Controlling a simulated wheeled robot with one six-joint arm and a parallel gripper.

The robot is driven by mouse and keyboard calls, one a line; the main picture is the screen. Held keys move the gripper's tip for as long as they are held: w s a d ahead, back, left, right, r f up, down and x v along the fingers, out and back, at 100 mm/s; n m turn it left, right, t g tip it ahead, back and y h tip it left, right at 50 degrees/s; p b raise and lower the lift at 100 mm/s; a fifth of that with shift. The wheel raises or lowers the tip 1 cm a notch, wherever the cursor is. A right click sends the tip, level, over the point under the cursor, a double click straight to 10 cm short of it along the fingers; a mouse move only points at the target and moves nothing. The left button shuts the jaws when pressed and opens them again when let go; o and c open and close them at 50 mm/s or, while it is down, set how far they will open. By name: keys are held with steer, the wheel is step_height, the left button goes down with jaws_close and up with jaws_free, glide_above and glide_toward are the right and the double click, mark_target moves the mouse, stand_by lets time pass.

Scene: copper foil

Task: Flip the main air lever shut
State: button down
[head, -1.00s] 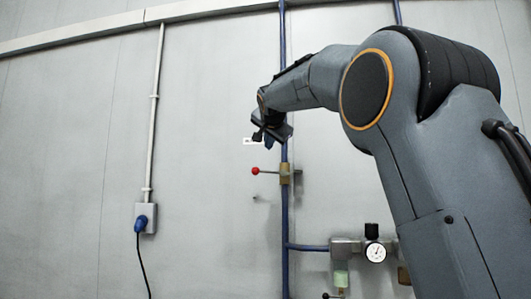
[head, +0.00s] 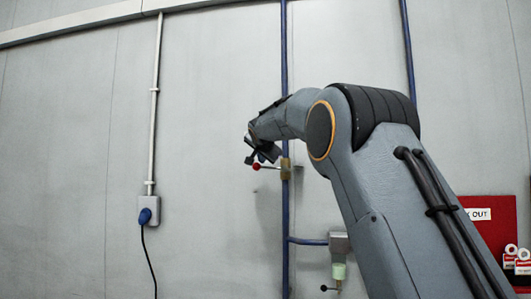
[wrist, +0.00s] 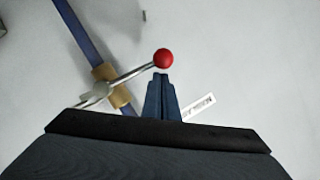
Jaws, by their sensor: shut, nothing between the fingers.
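The main air lever is a thin metal rod with a red ball knob (head: 257,166). It reaches left, roughly level, from a brass valve body (head: 286,168) on the vertical blue pipe. In the wrist view the red knob (wrist: 163,58) lies just beyond my fingertips, and the rod runs to the valve body (wrist: 110,82) at the left. My gripper (head: 261,157) is shut and empty, at the knob. In the wrist view its shut fingers (wrist: 161,78) point at the knob; I cannot tell if they touch it. A white label (wrist: 198,107) is partly hidden by my fingers.
A red lockout board (head: 490,230) stands at the right. A socket box with a blue plug (head: 145,215) and black cable is at the left. Bare wall lies between socket and lever.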

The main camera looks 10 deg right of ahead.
steer(key=shift+a+f, duration=0.1)
stand_by(0.3)
steer(key=shift+w+a+f+n+b, duration=0.15)
steer(key=shift+f+n+b, duration=0.1)
steer(key=shift+f+b, duration=0.3)
steer(key=shift+a+f+n+b, duration=0.15)
steer(key=shift+f+n+b, duration=0.1)
steer(key=shift+f+b, duration=0.3)
steer(key=s+r+b, duration=0.2)
steer(key=s+r, duration=0.5)
steer(key=s, duration=0.3)
steer(key=shift+d+r, duration=0.3)
steer(key=shift+d, duration=0.05)
